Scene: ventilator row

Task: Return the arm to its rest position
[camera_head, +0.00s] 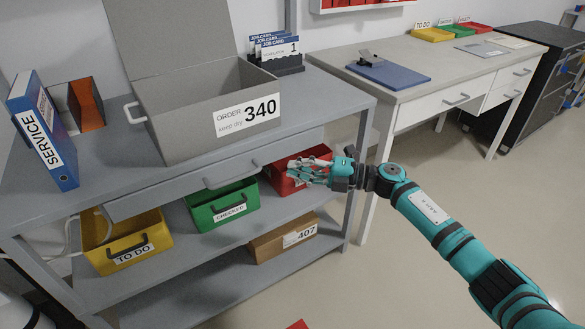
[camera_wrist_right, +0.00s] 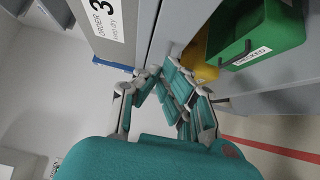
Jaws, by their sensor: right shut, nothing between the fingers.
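My right arm (camera_head: 437,218), teal with black joints, reaches in from the lower right of the head view. Its gripper (camera_head: 308,172) is in front of the shelf unit, over the red bin (camera_head: 284,184), and hides part of that bin. In the right wrist view the fingers of the right gripper (camera_wrist_right: 166,88) are drawn together with nothing between them. I cannot tell from the head view whether the fingers touch the bin. My left gripper is not in view.
The grey shelf unit (camera_head: 83,182) bears an open box marked 340 (camera_head: 196,132) and a blue SERVICE binder (camera_head: 42,130). Below stand a yellow bin (camera_head: 130,252), a green bin (camera_head: 222,212) and a cardboard box (camera_head: 270,247). A desk (camera_head: 440,80) stands behind; the floor (camera_head: 385,285) at right is clear.

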